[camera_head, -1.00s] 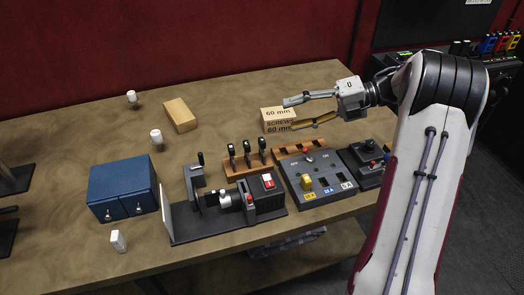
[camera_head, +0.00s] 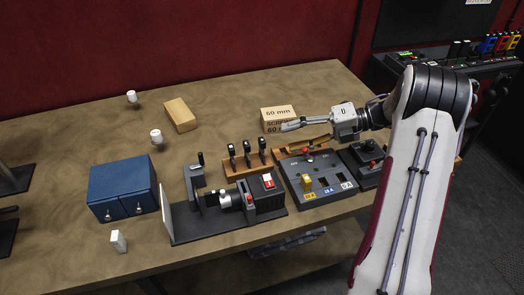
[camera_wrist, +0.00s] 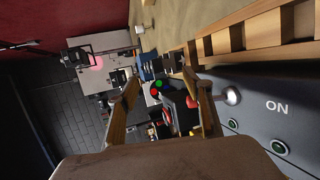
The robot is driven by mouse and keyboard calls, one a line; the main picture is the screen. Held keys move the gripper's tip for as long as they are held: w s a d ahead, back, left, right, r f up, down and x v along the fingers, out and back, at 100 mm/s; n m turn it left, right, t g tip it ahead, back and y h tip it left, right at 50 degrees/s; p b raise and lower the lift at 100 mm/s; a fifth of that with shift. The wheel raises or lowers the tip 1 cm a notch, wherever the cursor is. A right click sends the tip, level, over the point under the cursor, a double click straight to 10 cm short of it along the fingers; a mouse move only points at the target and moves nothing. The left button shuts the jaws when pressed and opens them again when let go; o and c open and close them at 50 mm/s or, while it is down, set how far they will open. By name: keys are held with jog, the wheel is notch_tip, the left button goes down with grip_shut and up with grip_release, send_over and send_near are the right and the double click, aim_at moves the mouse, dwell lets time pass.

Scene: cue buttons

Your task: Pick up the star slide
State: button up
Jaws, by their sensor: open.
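My gripper (camera_head: 281,138) is open and empty. It hangs right of and behind the rack, above the back of the grey switch panel (camera_head: 325,178) and in front of the screws carton (camera_head: 279,114). In the wrist view its two fingers stand apart (camera_wrist: 168,88), beside the panel's lever (camera_wrist: 232,96), with nothing between them held.
A dark bench device (camera_head: 215,222) with a white plate stands in front of the rack. A blue box (camera_head: 122,190) is left. A wooden block (camera_head: 180,115), white knobs (camera_head: 156,136) and a joystick box (camera_head: 366,155) are around. The bench's back left is mostly clear.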

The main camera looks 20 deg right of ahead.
aim_at(262, 153)
jog(key=shift+x, duration=1.25)
jog(key=shift+f, duration=0.1)
jog(key=shift+x, duration=2.5)
jog(key=c, duration=1.2)
